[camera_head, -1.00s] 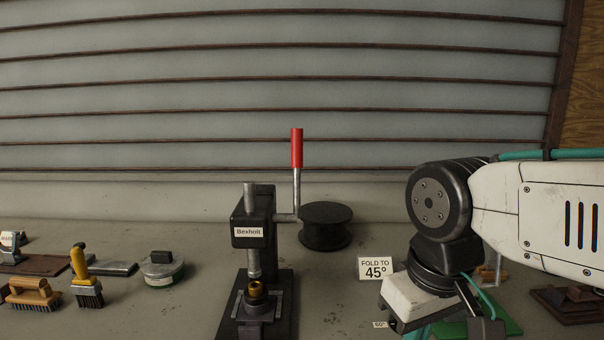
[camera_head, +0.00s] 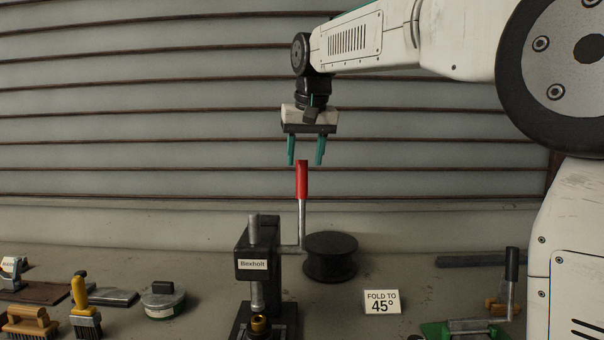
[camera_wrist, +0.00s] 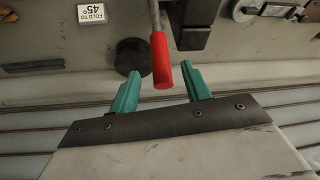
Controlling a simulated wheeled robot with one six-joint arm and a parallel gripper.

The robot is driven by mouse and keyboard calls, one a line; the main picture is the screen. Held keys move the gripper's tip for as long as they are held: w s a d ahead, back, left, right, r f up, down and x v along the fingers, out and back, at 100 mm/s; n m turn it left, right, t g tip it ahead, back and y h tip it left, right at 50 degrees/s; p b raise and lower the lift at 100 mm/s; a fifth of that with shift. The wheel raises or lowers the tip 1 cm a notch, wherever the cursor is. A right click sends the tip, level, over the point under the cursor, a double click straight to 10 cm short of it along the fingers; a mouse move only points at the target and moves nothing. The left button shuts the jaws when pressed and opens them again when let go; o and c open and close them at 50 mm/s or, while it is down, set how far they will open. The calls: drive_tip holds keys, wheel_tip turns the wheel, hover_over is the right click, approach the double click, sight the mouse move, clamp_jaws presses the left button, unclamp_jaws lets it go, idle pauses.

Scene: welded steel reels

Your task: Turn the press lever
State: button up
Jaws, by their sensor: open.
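The press (camera_head: 254,262) is a black bench press labelled "Bexholt" with a steel ram. Its lever (camera_head: 301,222) stands upright on the right side, with a red grip (camera_head: 302,180) on top. My gripper (camera_head: 305,162) points down just above the red grip, its two green fingers open and empty. In the wrist view, the red grip (camera_wrist: 161,62) shows between the open fingers (camera_wrist: 162,90), touching neither as far as I can see. The press body (camera_wrist: 190,22) lies beyond it.
A black reel (camera_head: 330,258) stands right behind the lever. A "FOLD TO 45°" sign (camera_head: 382,302) and a green device with a black-handled crank (camera_head: 511,270) are to the right. Brushes (camera_head: 84,312) and a round tin (camera_head: 163,300) lie left. Air around the lever top is clear.

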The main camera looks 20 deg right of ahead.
sight(303, 165)
wheel_tip(303, 165, up, 2)
drive_tip(key=shift+w+r, duration=0.1)
drive_tip(key=shift+r, duration=0.05)
drive_tip(key=x, duration=0.7)
drive_tip(key=shift+w+d+f, duration=0.1)
drive_tip(key=shift+w+f, duration=0.05)
drive_tip(key=shift+f, duration=0.2)
clamp_jaws()
